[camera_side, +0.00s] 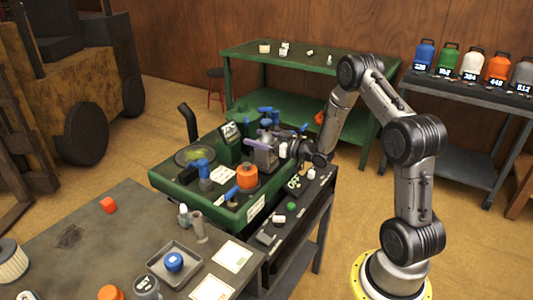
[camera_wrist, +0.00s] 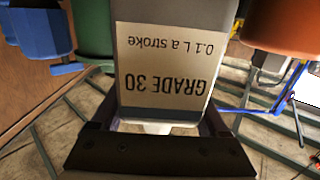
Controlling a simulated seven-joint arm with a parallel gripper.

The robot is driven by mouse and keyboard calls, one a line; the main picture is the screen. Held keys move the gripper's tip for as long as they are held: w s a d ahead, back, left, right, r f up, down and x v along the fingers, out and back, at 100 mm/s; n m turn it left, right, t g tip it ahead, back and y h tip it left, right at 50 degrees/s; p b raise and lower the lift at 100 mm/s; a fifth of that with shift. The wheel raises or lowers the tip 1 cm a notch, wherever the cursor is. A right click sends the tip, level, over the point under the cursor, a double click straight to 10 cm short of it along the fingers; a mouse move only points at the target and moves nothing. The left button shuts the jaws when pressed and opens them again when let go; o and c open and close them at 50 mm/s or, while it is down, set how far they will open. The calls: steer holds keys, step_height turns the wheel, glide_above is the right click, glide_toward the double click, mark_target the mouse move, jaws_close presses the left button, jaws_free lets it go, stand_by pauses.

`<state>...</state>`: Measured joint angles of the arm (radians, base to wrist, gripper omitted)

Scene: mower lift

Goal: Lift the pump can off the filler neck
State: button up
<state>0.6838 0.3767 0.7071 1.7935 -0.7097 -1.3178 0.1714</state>
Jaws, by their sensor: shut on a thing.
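The pump can (camera_side: 262,153) is a grey, box-like body above the green mower deck (camera_side: 228,215) in the side view. In the wrist view its face (camera_wrist: 165,22) fills the middle, with an upside-down label reading "GRADE 30, 0.1 L a stroke". My gripper (camera_side: 289,150) reaches it from the right. In the wrist view my gripper's dark fingers (camera_wrist: 160,112) are shut on the can, one on each side. The filler neck cannot be made out, and I cannot tell whether the can sits on it or is clear of it.
An orange cap (camera_side: 247,175) and a blue-topped part (camera_side: 204,168) stand close to the can on the mower. A dark side bench (camera_side: 285,225) with small parts is at its right. A grey table (camera_side: 125,245) is in front. The green table (camera_side: 300,55) stands behind.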

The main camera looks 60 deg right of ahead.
jaws_close()
steer(key=shift+r, duration=0.25)
